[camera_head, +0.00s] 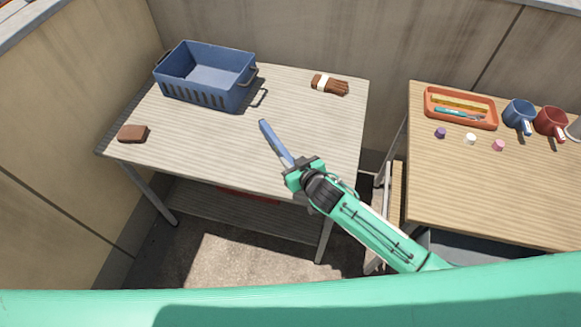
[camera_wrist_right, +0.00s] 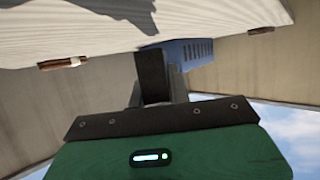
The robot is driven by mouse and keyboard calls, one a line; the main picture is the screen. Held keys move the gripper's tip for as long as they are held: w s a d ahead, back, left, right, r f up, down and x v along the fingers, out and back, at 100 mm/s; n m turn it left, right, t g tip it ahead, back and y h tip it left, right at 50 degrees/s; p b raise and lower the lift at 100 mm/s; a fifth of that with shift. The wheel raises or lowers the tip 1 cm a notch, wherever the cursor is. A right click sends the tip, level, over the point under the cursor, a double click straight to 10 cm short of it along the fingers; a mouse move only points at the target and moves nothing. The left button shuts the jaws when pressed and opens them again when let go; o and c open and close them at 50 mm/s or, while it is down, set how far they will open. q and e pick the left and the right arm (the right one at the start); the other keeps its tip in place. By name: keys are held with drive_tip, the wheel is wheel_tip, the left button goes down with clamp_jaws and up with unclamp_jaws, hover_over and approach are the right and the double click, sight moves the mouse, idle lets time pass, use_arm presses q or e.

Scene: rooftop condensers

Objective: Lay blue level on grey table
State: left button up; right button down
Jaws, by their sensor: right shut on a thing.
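The blue level (camera_head: 273,140) is a slim blue bar, in the head view over the front right part of the grey table (camera_head: 210,150). My right gripper (camera_head: 294,165) is shut on its near end, by the table's front edge. The level points away from me, up and to the left in the picture. I cannot tell whether its far end touches the tabletop. In the right wrist view the tabletop (camera_wrist_right: 60,25) shows at the top, and I cannot make out the level clearly. My left gripper is not in view.
On the grey table stand a blue crate (camera_head: 240,98) at the back left, a brown bundle (camera_head: 330,85) at the back right and a brown block (camera_head: 132,133) at the left. The table's middle is clear. A wooden table (camera_head: 480,190) with a tray and mugs stands right.

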drive_tip(key=shift+f, duration=1.95)
drive_tip(key=shift+f, duration=0.15)
drive_tip(key=c, duration=1.3)
unclamp_jaws()
drive_tip(key=shift+s+r, duration=0.1)
drive_tip(key=shift+r, duration=0.1)
drive_tip(key=v, duration=1)
drive_tip(key=shift+s+d+b, duration=0.25)
drive_tip(key=shift+s+b, duration=0.05)
drive_tip(key=shift+b, duration=0.1)
drive_tip(key=shift+s+d+r, duration=0.25)
drive_tip(key=shift+s+r, duration=0.1)
drive_tip(key=shift+s, duration=0.15)
